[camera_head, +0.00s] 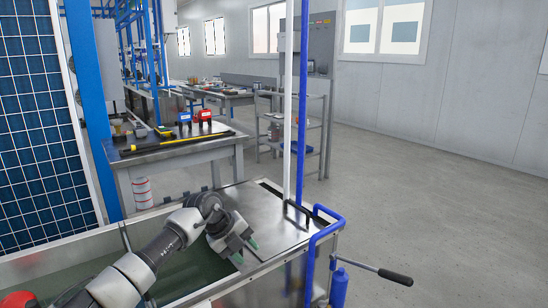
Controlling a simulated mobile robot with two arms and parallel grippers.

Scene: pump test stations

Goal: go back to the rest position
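My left gripper (246,252) is over the metal tank at the front, near the edge of its flat steel cover (262,208). Its arm comes in from the lower left. Its two greenish fingertips are apart with nothing visible between them. The fingers point down and to the right. Whether they touch the tank is hard to tell. My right gripper is out of the picture.
The open tank (90,248) fills the lower left. A blue pipe frame (309,240) and a black-handled lever (394,277) stand at its right end. A workbench (180,151) with red and blue devices stands behind. The grey floor (430,200) at right is clear.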

